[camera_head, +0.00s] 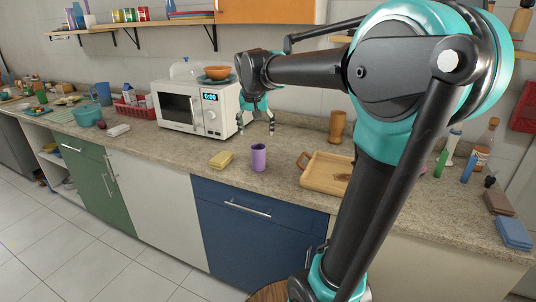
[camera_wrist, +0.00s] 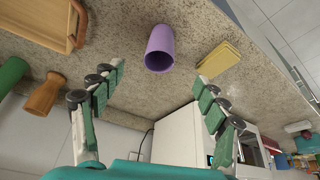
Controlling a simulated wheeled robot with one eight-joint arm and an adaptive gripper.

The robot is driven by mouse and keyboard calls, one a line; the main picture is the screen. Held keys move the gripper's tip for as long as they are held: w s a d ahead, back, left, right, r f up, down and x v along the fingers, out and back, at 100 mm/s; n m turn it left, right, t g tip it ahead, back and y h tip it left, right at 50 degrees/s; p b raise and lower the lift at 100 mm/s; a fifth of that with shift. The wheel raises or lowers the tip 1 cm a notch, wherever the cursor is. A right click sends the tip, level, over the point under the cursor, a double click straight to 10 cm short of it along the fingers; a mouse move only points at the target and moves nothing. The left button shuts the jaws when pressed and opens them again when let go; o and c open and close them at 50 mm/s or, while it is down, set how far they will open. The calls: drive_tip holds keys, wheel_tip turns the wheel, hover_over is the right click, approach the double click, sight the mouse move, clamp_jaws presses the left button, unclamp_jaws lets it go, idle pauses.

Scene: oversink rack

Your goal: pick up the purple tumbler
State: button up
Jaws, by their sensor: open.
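The purple tumbler (camera_head: 259,157) stands upright on the countertop near its front edge, above the blue cabinet. In the wrist view the tumbler (camera_wrist: 159,48) shows at the top centre, beyond and between the fingertips. My gripper (camera_head: 256,124) hangs from the arm in front of the microwave's right side, above the counter and behind the tumbler. In the wrist view my gripper (camera_wrist: 160,72) has its two green-padded fingers spread wide with nothing between them. The gripper and the tumbler are apart.
A yellow sponge-like stack (camera_head: 221,159) lies just left of the tumbler. A wooden tray (camera_head: 326,173) lies to its right, with a brown wooden cup (camera_head: 337,127) behind. The microwave (camera_head: 197,107) stands behind left, bearing an orange bowl (camera_head: 217,72).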

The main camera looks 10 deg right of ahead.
sight(258, 158)
drive_tip(key=x, duration=1.7)
drive_tip(key=shift+w+a, duration=0.1)
drive_tip(key=shift+w, duration=0.05)
drive_tip(key=c, duration=1.3)
drive_tip(key=shift+o, duration=0.2)
drive_tip(key=shift+r, duration=0.15)
